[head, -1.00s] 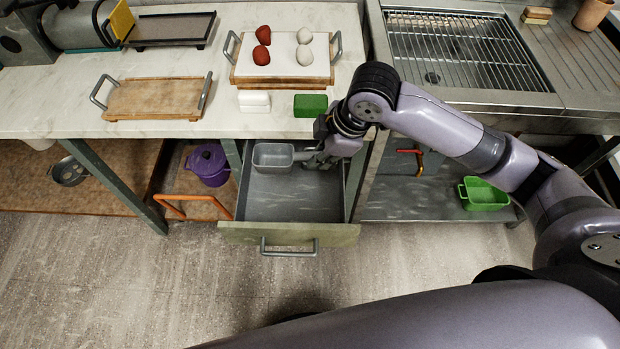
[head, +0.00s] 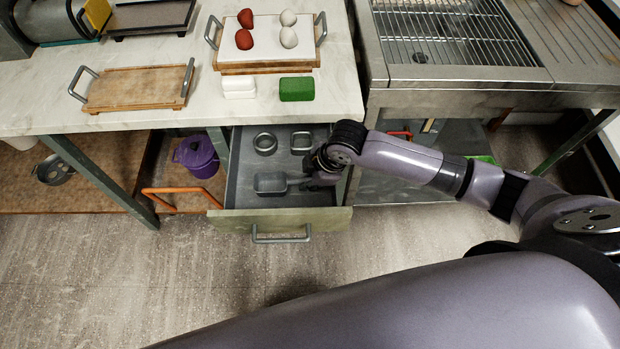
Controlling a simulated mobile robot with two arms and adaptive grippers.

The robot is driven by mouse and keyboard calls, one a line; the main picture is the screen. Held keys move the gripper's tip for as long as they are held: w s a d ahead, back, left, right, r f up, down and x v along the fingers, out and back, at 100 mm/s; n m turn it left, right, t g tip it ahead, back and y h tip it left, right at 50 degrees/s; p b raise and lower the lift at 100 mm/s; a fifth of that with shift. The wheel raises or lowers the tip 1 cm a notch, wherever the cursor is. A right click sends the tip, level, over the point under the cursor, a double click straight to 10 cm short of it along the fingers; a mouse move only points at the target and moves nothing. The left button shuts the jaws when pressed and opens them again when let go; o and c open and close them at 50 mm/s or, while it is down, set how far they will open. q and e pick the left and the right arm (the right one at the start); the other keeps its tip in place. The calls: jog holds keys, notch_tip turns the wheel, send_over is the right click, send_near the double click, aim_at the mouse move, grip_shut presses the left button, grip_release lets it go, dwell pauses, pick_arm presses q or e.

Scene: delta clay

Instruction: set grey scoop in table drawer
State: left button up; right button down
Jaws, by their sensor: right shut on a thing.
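The grey scoop (head: 270,183) is inside the open table drawer (head: 285,222), low near its front, with its handle pointing right. My right gripper (head: 307,181) is shut on the scoop's handle, at the right side of the drawer. I cannot tell whether the scoop touches the drawer floor. The drawer is pulled out below the counter and has a greenish front with a metal handle. My left gripper is not in view.
A round metal ring (head: 265,143) and a square one (head: 301,142) lie at the back of the drawer. On the counter above are a white block (head: 239,88), a green block (head: 297,89) and a wooden tray (head: 135,90). A purple pot (head: 197,156) stands left of the drawer.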

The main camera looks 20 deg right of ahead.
jog(key=shift+f, duration=0.15)
jog(key=c, duration=1.6)
grip_release()
jog(key=p+v, duration=0.1)
jog(key=v, duration=1.1)
jog(key=shift+r, duration=0.2)
jog(key=shift+s, duration=0.1)
